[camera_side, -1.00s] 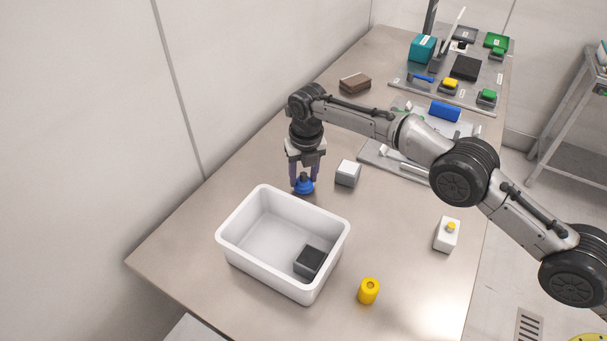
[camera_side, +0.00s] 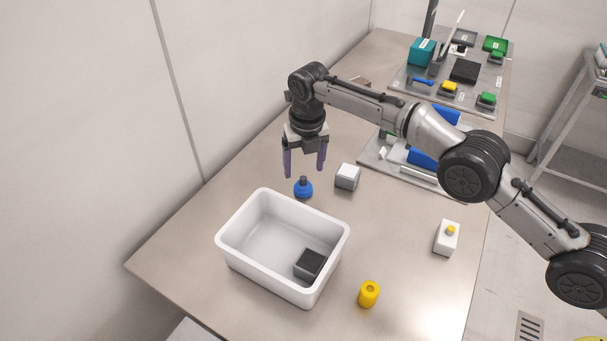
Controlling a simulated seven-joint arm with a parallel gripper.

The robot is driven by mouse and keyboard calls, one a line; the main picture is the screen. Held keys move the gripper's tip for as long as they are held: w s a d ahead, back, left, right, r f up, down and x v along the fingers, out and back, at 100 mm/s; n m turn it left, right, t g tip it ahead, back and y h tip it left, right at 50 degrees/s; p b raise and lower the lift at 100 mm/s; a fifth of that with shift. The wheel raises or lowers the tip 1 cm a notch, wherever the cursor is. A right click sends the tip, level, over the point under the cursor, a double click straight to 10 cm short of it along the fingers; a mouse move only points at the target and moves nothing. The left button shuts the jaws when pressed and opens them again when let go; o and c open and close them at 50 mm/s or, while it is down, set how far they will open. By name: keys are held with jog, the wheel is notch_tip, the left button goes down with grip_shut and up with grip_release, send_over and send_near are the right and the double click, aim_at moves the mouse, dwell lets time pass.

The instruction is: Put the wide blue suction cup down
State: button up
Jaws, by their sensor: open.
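My gripper (camera_side: 304,173) is open above the cup. Its two purple fingers are spread to either side, and nothing is held between them. The fingertips are a little higher than the cup and appear clear of it.
The white bin (camera_side: 240,253) holds a dark block (camera_side: 309,264). The grey cube (camera_side: 347,177), a yellow cylinder (camera_side: 369,293) and a white box with a yellow button (camera_side: 447,238) stand nearby. Plates with several parts (camera_side: 470,98) lie at the back. The front table is mostly clear.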

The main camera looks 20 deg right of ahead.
jog(key=shift+s+r, duration=0.2)
jog(key=shift+r, duration=1)
jog(key=shift+r, duration=0.1)
jog(key=s+d+r+m+t, duration=0.1)
jog(key=s+d+r+m, duration=0.4)
jog(key=d+r+m, duration=0.45)
jog(key=s+d+r+m+t, duration=0.1)
jog(key=s+d+r+m, duration=0.5)
jog(key=d+r, duration=0.55)
jog(key=s+d+r+m+t, duration=0.1)
jog(key=s+d+m, duration=0.45)
jog(key=s, duration=0.25)
jog(key=s+d+r+m, duration=0.1)
jog(key=s+d+m, duration=0.3)
jog(key=s+m, duration=0.3)
jog(key=s+d+f+m, duration=0.2)
jog(key=s+f+m, duration=0.2)
jog(key=s, duration=0.3)
jog(key=s+d+f+m+t, duration=0.1)
jog(key=s+f+m, duration=0.3)
jog(key=s, duration=0.4)
jog(key=shift+d, duration=0.35)
